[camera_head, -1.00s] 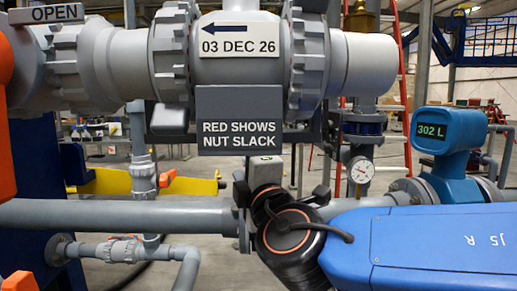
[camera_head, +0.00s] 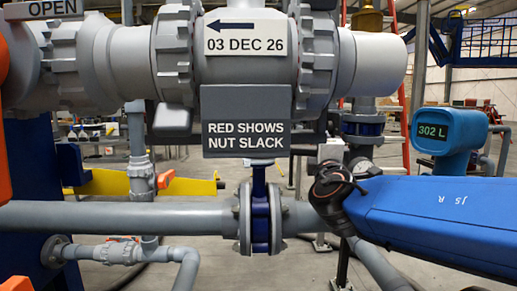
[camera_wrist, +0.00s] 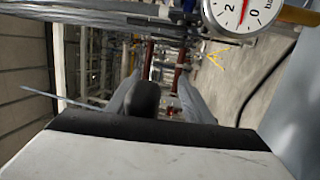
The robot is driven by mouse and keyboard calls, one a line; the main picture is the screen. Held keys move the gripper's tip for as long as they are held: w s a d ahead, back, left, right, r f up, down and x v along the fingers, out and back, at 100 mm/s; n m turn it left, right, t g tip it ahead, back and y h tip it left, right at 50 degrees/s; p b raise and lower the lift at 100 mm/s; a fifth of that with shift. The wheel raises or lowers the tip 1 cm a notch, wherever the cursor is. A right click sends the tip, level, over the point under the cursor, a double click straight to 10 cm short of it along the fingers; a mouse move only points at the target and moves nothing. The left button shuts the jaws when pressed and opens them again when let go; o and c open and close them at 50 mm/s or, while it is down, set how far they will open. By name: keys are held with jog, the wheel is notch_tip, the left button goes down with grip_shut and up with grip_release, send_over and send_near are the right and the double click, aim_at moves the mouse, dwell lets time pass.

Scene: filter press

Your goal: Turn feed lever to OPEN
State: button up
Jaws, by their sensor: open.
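An OPEN sign (camera_head: 42,9) is at the top left of the head view. Below it, an orange handle part (camera_head: 4,180) is cut off by the left edge. No label ties it to the feed, so I cannot tell whether it is the feed lever. My gripper (camera_head: 332,152) is right of centre in the head view, at the end of my blue arm, well to the right of the orange part. Its fingers are mostly hidden there.
A large grey pipe with union nuts (camera_head: 250,55) crosses the top. A "RED SHOWS NUT SLACK" plate (camera_head: 245,120) hangs beneath it. A lower pipe (camera_head: 120,216) runs to a blue valve (camera_head: 261,215). A blue meter (camera_head: 447,140) reads 302 L. The wrist view shows a gauge (camera_wrist: 240,12).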

jog(key=v, duration=0.9)
jog(key=shift+a, duration=0.15)
jog(key=shift+s+a, duration=0.3)
jog(key=shift+s, duration=0.15)
